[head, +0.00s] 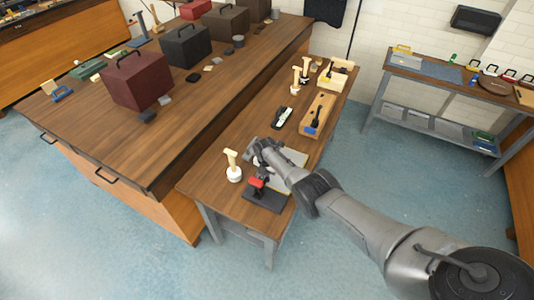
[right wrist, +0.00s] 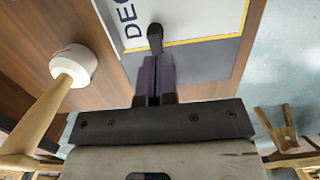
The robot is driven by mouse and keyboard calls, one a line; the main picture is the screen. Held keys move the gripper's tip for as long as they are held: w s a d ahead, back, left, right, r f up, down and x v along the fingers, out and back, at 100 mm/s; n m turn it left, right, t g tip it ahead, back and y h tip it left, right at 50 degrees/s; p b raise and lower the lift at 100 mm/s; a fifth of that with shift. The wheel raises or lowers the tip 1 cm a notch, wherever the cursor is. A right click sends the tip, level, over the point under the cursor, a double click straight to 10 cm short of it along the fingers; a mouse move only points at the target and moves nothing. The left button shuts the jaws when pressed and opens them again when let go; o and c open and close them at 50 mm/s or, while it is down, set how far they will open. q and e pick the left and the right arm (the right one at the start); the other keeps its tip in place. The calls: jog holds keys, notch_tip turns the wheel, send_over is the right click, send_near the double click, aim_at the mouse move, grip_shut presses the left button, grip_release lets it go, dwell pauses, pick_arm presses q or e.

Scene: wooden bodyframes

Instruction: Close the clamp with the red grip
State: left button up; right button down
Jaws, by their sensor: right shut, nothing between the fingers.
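The clamp with the red grip (head: 257,183) stands on a dark base plate (head: 266,200) near the front end of the narrow wooden bench. My right gripper (head: 256,150) is above the bench just behind the clamp, apart from the red grip in the picture. In the right wrist view my right gripper's fingers (right wrist: 153,80) are shut and empty. A small dark rounded piece (right wrist: 155,38) shows just beyond the fingertips; I cannot tell whether it belongs to the clamp. The red grip does not show in that view. My left gripper is not in view.
A pale-headed mallet (head: 233,165) stands left of the clamp; it also shows in the right wrist view (right wrist: 75,66). A lettered board (right wrist: 200,20) lies beneath my right gripper. A wooden tray (head: 318,116) and several tools lie farther back. A wide bench (head: 215,85) stands left.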

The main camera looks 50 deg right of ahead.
notch_tip(320, 180, up, 10)
jog(key=p, duration=0.4)
jog(key=shift+r, duration=0.25)
